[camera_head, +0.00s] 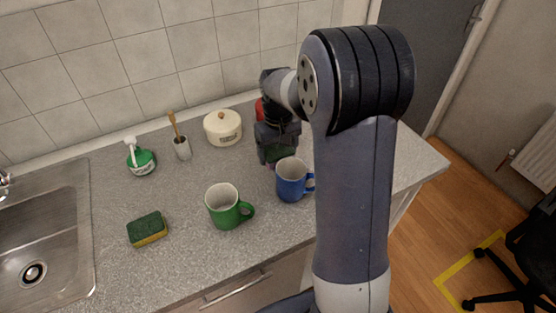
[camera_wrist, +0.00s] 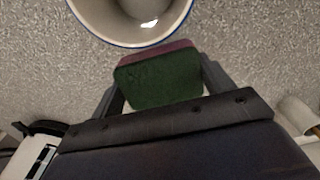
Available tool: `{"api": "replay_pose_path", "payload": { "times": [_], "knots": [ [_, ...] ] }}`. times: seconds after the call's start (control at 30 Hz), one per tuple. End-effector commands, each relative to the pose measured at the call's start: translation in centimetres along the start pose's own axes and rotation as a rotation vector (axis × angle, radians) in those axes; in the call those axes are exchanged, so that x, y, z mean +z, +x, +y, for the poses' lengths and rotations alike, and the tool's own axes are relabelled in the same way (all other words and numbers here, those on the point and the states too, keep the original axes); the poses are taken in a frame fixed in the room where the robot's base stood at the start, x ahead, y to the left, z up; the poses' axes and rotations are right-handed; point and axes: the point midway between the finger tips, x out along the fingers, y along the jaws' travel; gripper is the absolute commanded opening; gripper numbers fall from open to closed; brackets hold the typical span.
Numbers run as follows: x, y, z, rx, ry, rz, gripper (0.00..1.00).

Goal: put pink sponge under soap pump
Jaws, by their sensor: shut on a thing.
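My gripper (camera_head: 270,157) is at the back right of the counter, behind the blue mug, pointing down. It is shut on the pink sponge, which has a dark green scouring side and a pink edge. The sponge (camera_wrist: 158,78) sits between the fingers in the wrist view; in the head view only a little of it shows below the gripper. The soap pump (camera_head: 141,160), a green bottle with a white pump head, stands at the left of the counter near the sink, far from my gripper.
A blue mug (camera_head: 291,180) stands right beside my gripper, and its rim (camera_wrist: 132,43) is close to the sponge. A green mug (camera_head: 224,207), a yellow-green sponge (camera_head: 147,229), a brush cup (camera_head: 182,149) and a cream pot (camera_head: 223,127) stand on the counter. The sink (camera_head: 75,245) is left.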

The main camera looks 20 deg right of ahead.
Motion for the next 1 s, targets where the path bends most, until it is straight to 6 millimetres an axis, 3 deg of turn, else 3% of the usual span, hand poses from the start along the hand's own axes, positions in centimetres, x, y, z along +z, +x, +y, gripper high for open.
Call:
{"api": "replay_pose_path", "payload": {
  "times": [0.23,0.67,0.7,0.93,1.0],
  "knots": [
    [0.1,3.7,0.0,-0.001,0.000,-0.005,0.55],
    [0.1,4.5,0.0,0.000,0.000,-0.002,0.55],
    [0.1,4.5,0.0,0.000,0.000,-0.001,0.78],
    [0.1,4.4,0.0,0.000,0.000,-0.002,0.96],
    [0.1,4.4,0.0,0.000,0.000,-0.002,0.98]
  ]
}}
